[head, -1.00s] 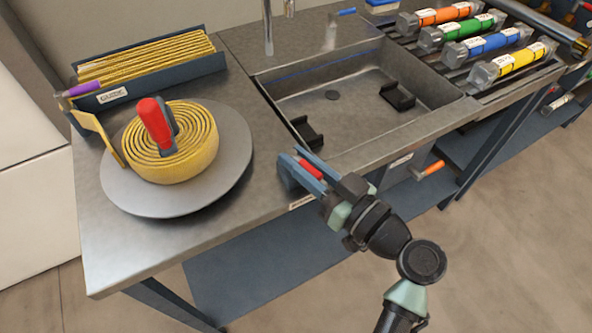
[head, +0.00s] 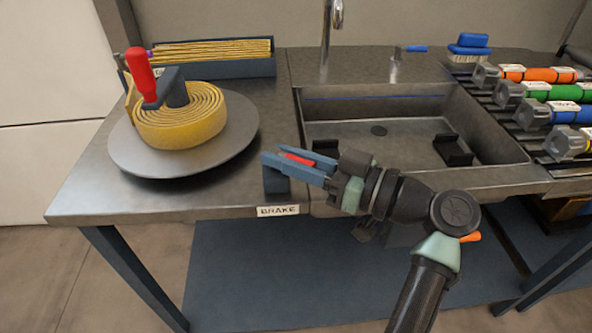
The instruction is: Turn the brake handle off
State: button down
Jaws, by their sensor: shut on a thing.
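The brake handle (head: 298,159) is a small red grip at the front edge of the steel counter, left of the sink, above a white label reading BRAKE (head: 278,210). A dark blue block (head: 275,181) stands under its left end. My gripper (head: 294,161) comes in from the right, with its blue fingers on either side of the red grip. It is shut on the handle. The fingers hide part of the handle, so its exact angle is hard to tell.
A coiled yellow hose (head: 205,125) sits on a round grey plate (head: 135,160) with a red crank grip (head: 141,75) on top. A tray of yellow hose (head: 215,55) stands behind. The sink (head: 410,110) is to the right, then several coloured nozzles (head: 540,74).

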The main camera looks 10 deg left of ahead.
jog(key=shift+n+g, duration=0.3)
jog(key=shift+g, duration=0.3)
jog(key=c, duration=0.8)
grip_release()
jog(key=v, duration=1.3)
jog(key=shift+f, duration=0.2)
jog(key=shift+c, duration=0.2)
